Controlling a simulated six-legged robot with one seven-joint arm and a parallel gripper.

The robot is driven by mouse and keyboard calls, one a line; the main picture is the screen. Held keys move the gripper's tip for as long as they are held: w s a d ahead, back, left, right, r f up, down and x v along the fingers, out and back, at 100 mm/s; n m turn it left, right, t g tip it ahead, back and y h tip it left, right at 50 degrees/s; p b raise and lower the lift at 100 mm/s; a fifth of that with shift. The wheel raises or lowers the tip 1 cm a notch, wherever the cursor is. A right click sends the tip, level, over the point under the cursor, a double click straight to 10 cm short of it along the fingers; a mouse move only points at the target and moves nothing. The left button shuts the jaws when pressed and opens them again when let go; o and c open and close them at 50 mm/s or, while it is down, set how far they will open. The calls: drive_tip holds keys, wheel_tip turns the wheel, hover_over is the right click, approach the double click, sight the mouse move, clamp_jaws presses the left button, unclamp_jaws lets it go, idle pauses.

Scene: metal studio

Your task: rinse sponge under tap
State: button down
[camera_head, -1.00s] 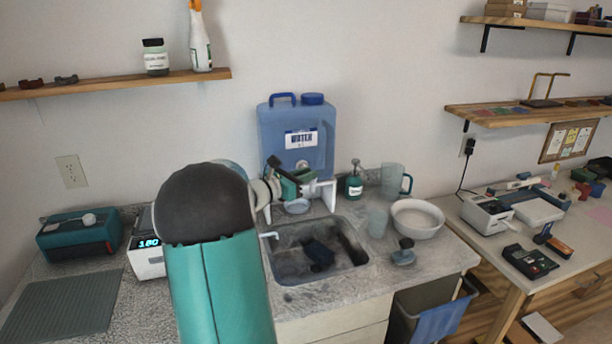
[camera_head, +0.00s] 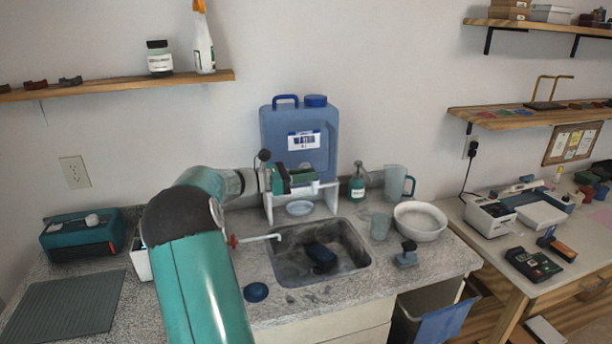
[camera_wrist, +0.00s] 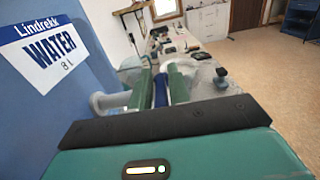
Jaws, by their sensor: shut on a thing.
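A dark blue block (camera_head: 321,257), which looks like the sponge, lies in the grey sink basin (camera_head: 360,264). A blue water jug (camera_head: 282,133) stands on a white stand (camera_head: 331,197) behind the sink. My gripper (camera_head: 308,180) is at the front of the jug, above the back of the sink. In the wrist view my green fingers are shut on a narrow blue piece (camera_wrist: 161,90). I cannot tell whether it is part of the jug's tap, which is hidden. A pale curved part (camera_wrist: 108,101) shows left of the fingers.
A blue disc (camera_head: 256,292) lies left of the sink. A soap bottle (camera_head: 357,184), a pitcher (camera_head: 394,181), a cup (camera_head: 380,226) and a white bowl (camera_head: 420,219) stand at the right.

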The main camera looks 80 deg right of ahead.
drive_tip(key=c, duration=1.5)
unclamp_jaws()
drive_tip(key=v, duration=1.3)
drive_tip(key=shift+w+a, duration=0.2)
drive_tip(key=shift+w, duration=0.15)
